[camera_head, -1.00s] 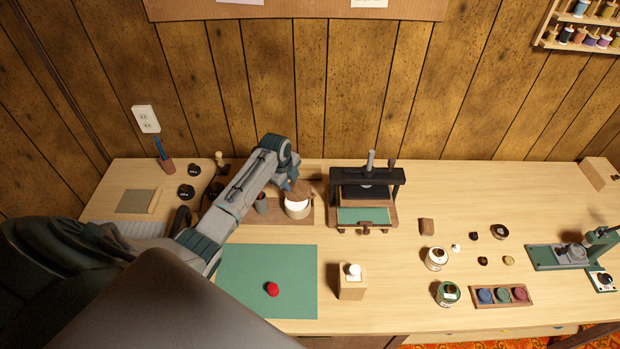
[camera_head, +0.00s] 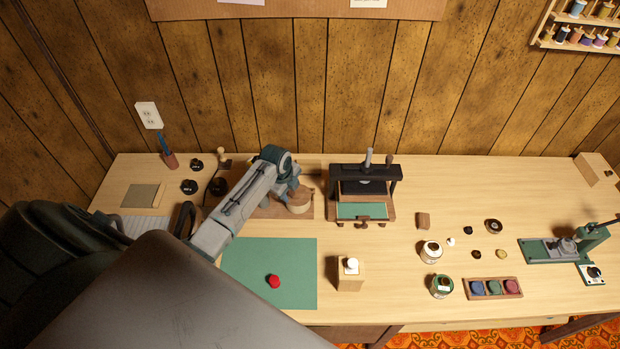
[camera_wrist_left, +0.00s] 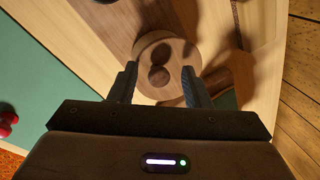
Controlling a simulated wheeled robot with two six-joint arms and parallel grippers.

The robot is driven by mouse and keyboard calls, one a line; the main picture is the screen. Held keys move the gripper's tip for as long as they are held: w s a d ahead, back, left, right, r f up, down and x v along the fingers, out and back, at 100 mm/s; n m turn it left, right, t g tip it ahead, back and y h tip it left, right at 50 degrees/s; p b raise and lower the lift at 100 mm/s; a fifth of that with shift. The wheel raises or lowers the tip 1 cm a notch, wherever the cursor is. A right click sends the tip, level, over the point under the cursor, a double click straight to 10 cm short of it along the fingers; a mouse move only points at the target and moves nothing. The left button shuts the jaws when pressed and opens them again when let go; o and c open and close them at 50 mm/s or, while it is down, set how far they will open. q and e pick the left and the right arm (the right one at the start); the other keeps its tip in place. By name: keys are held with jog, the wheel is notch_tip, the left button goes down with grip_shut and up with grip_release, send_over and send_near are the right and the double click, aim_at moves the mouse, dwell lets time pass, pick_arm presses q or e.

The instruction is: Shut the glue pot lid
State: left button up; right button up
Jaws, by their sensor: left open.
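The glue pot (camera_head: 299,208) is a pale round pot on a brown wooden board, left of the small press. Its round wooden lid (camera_head: 297,198) lies over the mouth, and the white inside does not show. In the left wrist view the lid (camera_wrist_left: 165,52) shows from above with two dark round marks; I cannot tell whether it sits fully flush. My left gripper (camera_wrist_left: 159,76) is open and empty, its fingertips at the near edge of the lid, one on each side. In the head view the gripper (camera_head: 293,188) is partly hidden by its own wrist. My right gripper is out of view.
A dark press (camera_head: 365,186) stands close to the right of the pot. A green mat (camera_head: 250,285) with a red knob-like thing (camera_head: 273,281) lies in front. A wooden block with a white knob (camera_head: 350,274) stands beside the mat. Several jars and small items lie further right.

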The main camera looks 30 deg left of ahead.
aim_at(290, 192)
pick_arm(q)
jog(key=shift+w+r+v, duration=0.1)
jog(key=shift+w+v, duration=0.2)
jog(key=shift+v, duration=0.85)
jog(key=shift+w+r+v, duration=0.1)
jog(key=shift+w+v, duration=0.15)
jog(key=shift+v, duration=0.9)
jog(key=shift+w+v, duration=0.3)
jog(key=shift+v, duration=0.85)
